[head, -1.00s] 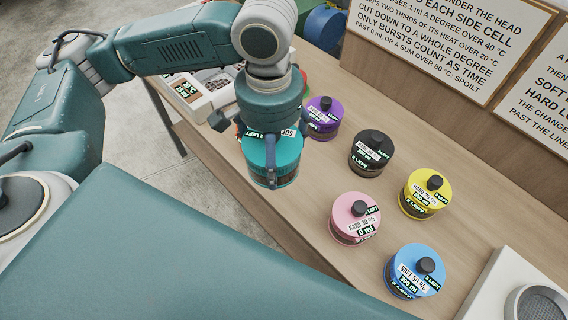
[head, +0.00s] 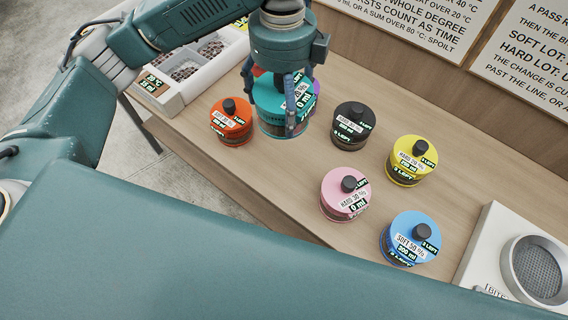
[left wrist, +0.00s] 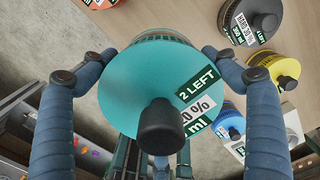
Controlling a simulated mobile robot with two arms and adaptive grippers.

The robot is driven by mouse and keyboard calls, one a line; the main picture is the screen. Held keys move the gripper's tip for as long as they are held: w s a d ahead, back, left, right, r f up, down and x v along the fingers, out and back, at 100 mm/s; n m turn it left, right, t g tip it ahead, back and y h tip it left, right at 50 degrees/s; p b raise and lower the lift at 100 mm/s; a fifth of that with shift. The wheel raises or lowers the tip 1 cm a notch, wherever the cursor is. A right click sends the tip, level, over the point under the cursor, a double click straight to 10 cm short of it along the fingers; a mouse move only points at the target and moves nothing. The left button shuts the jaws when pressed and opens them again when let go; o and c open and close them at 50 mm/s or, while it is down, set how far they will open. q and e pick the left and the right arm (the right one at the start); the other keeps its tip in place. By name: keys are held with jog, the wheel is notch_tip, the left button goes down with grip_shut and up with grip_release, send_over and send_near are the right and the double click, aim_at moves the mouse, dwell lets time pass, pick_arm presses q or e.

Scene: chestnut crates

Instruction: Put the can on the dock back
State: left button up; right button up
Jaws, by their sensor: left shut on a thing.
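A teal can (head: 268,97) with a black knob and a "2 LEFT" label is held in my left gripper (head: 270,104). In the left wrist view the teal can (left wrist: 140,85) fills the middle, with the fingers shut on either side of it. It is over the wooden bench between the orange and black cans; whether its base touches the bench I cannot tell. It partly hides a purple can (head: 316,88). Which thing is the dock I cannot tell for sure. My right gripper is out of view.
The wooden bench (head: 290,190) also bears orange (head: 231,121), black (head: 352,125), yellow (head: 414,160), pink (head: 345,194) and blue (head: 411,238) cans. A white tray unit (head: 190,85) is at the back left, a white device with a round metal well (head: 490,245) at the right. Sign boards stand behind.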

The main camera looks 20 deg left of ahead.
pick_arm(q)
jog(key=shift+d+f+m, duration=0.1)
jog(key=shift+d+m, duration=0.05)
jog(key=shift+m, duration=0.25)
jog(key=shift+w+f+p, duration=0.1)
jog(key=shift+f+p, duration=0.6)
jog(key=shift+f, duration=9.15)
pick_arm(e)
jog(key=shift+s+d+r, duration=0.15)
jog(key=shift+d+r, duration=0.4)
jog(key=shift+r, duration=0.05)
pick_arm(q)
jog(key=shift+f, duration=0.15)
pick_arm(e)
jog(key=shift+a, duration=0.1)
pick_arm(q)
jog(key=o, duration=1.7)
